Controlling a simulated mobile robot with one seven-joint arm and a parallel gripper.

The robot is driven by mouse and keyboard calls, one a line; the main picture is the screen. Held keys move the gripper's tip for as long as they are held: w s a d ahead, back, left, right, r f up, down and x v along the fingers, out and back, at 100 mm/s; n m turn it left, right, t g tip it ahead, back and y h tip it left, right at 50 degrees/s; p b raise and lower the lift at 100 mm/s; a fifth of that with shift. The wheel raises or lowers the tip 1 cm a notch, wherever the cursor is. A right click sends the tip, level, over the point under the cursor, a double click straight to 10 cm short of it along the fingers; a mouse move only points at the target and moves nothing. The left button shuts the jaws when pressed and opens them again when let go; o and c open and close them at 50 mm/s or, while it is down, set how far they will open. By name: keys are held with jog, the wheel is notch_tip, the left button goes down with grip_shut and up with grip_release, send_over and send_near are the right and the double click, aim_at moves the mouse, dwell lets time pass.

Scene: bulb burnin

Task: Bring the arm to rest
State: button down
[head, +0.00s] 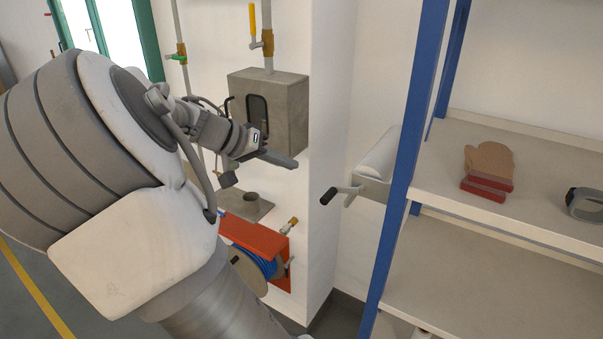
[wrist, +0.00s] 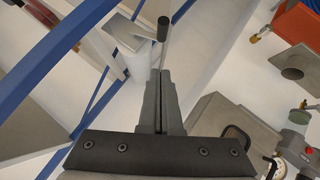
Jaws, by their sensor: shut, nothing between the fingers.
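My arm (head: 130,170) reaches in from the left of the head view, bent, with its wrist out in front of the wall. My gripper (head: 290,162) is in front of the grey metal box (head: 290,112), its fingers pointing right. In the wrist view my gripper (wrist: 162,75) has its two fingers together with nothing between them. The fingertips appear just below a black crank handle (wrist: 163,28) in that view; I cannot tell the gap. In the head view the same crank handle (head: 328,196) is below and right of my gripper.
Below my gripper are an orange bracket (head: 255,236) and a blue hose reel (head: 255,264). Pipes run up the wall.

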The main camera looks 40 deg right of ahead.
jog(key=s+a+f+n+t+y+b, duration=0.2)
jog(key=s+a+n+t+y, duration=0.4)
jog(key=s+a, duration=1.3)
jog(key=s+n+y, duration=0.1)
jog(key=n+y, duration=0.3)
jog(key=shift+s+a+n+t+y, duration=0.25)
jog(key=shift+s+n+t+y, duration=0.05)
jog(key=shift+n+t, duration=0.1)
